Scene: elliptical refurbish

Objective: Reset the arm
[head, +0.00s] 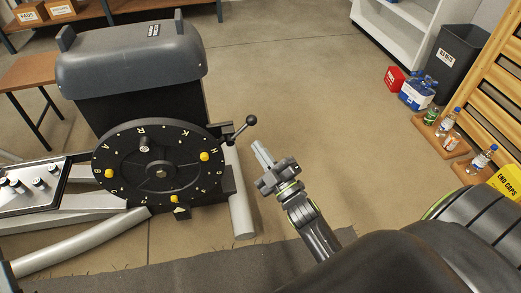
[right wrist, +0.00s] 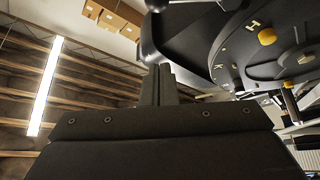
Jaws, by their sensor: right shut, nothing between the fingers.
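My right gripper (head: 263,155) is in the middle of the head view, shut and empty, pointing up and to the left. Its closed fingers also show in the right wrist view (right wrist: 159,86). It is apart from the elliptical machine's black lettered dial (head: 125,172), to the right of it. A black lever with a ball end (head: 242,130) sticks out at the dial's right side, a little above and left of the fingertips. The dial has several yellow pegs and also shows at the upper right of the right wrist view (right wrist: 270,55). My left gripper is not in view.
The machine's grey housing (head: 130,62) stands behind the dial. A silver leg tube (head: 241,205) lies left of my right arm. Bottles on wooden trays (head: 432,128), a dark bin (head: 456,62) and a slatted rack (head: 500,75) are at the right. The floor between is clear.

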